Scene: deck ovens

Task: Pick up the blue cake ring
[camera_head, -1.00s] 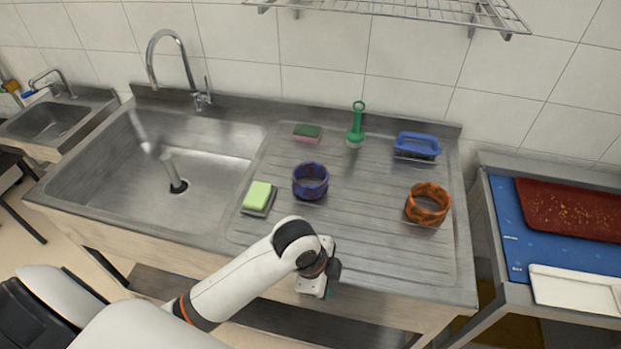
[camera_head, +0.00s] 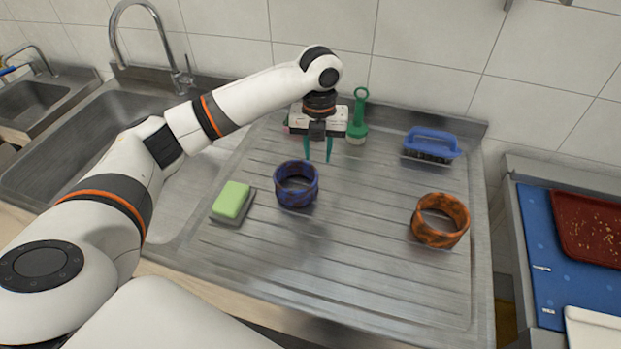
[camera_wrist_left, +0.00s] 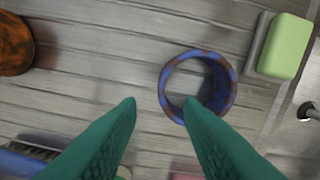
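The blue cake ring (camera_head: 297,186), blue with brownish patches, stands on the ribbed steel drainboard (camera_head: 340,260). My left gripper (camera_head: 318,152) hangs just behind the ring and above the board, its green fingers pointing down. The fingers are apart with nothing between them. In the left wrist view the ring (camera_wrist_left: 228,92) lies beyond the left gripper's fingertips (camera_wrist_left: 160,104), nearer the right finger, whose tip overlaps its edge in the picture. My right gripper is not in view.
An orange patterned ring (camera_head: 440,220) stands to the right. A green sponge (camera_head: 232,200) on a dark holder lies left of the blue ring. A green-handled brush (camera_head: 358,118) and a blue brush (camera_head: 432,144) are at the back. A sink (camera_head: 60,150) is at left.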

